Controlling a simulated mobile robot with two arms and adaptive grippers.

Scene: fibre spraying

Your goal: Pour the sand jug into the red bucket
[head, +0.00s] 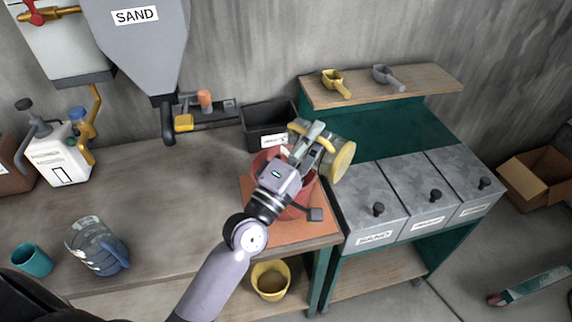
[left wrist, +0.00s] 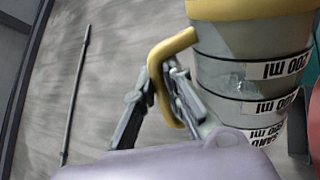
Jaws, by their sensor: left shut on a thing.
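My left gripper (head: 312,145) is shut on the yellow handle of the sand jug (head: 343,164). The jug is grey with yellow parts and is tipped on its side above the red bucket, towards its right. In the left wrist view the jug (left wrist: 250,65) shows dark volume marks and a sand label, upside down in the picture; the gripper (left wrist: 165,95) is at its handle. The red bucket (head: 262,165) stands on an orange mat (head: 300,230) and is largely hidden by my arm and gripper. I cannot see its contents or any flowing sand. My right gripper is not in view.
A black bin (head: 268,122) stands behind the bucket. Lidded grey bins (head: 420,195) and a scoop shelf (head: 380,85) are to the right. A clear jug (head: 97,245), teal cup (head: 32,260) and white canister (head: 58,155) stand left. The middle-left worktop is clear.

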